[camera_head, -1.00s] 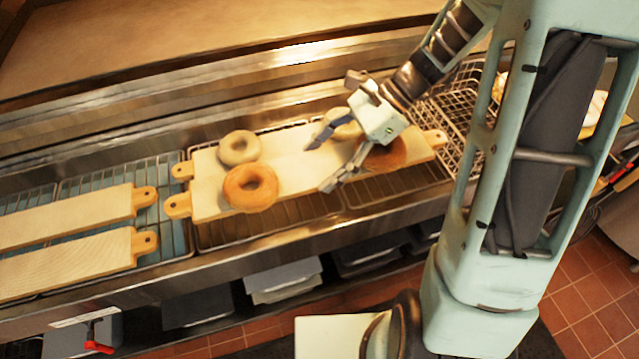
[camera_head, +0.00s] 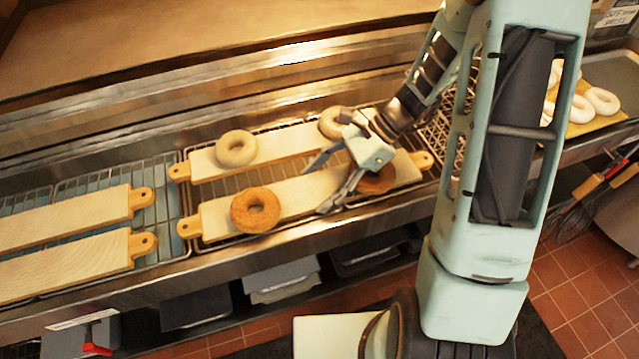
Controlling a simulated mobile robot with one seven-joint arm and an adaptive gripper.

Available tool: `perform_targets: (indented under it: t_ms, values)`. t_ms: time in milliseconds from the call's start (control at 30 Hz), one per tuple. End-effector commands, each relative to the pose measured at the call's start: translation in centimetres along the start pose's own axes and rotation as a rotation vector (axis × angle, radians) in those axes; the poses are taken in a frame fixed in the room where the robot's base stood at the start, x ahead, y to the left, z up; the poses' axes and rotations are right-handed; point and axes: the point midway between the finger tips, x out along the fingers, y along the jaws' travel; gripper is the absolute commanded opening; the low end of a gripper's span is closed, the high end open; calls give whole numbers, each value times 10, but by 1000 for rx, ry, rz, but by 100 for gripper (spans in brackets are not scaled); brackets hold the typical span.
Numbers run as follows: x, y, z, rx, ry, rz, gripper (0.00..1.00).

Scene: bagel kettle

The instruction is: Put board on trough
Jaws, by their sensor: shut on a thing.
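The near wooden board (camera_head: 292,195) lies on the wire rack at the centre, with a brown bagel (camera_head: 255,210) on its left part and another brown bagel (camera_head: 376,180) on its right part, partly hidden by my gripper. My gripper (camera_head: 318,190) is shut on this board, with one finger at each long side. The far board (camera_head: 285,146) lies behind it with pale bagels (camera_head: 236,149) on it, and a gap shows between the two boards. The trough (camera_head: 190,268) is the metal counter channel holding the racks. Whether the held board touches the rack is unclear.
Two empty boards, one farther (camera_head: 60,218) and one nearer (camera_head: 70,262), lie at the left. A wire basket (camera_head: 436,136) stands behind my arm. A tray (camera_head: 612,112) with several white bagels is at the right.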

Motion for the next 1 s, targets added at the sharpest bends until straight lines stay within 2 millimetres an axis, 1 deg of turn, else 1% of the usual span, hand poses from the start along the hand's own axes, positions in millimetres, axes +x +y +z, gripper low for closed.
perform_targets:
  t_ms: [67, 100, 233, 267, 533, 667, 767, 1000]
  values:
    - [2, 0, -1, 0, -2, 0, 26]
    - [2, 0, -3, 0, 0, 0, 66]
    - [2, 0, -2, 0, 0, 0, 80]
    - [2, 0, -2, 0, 0, 0, 82]
    - [1, 0, -1, 0, 0, 0, 82]
    - [-6, -1, 0, -1, 1, -2, 82]
    - [-22, -1, 0, -2, 2, -4, 82]
    - [-75, -1, 0, -1, 3, -4, 82]
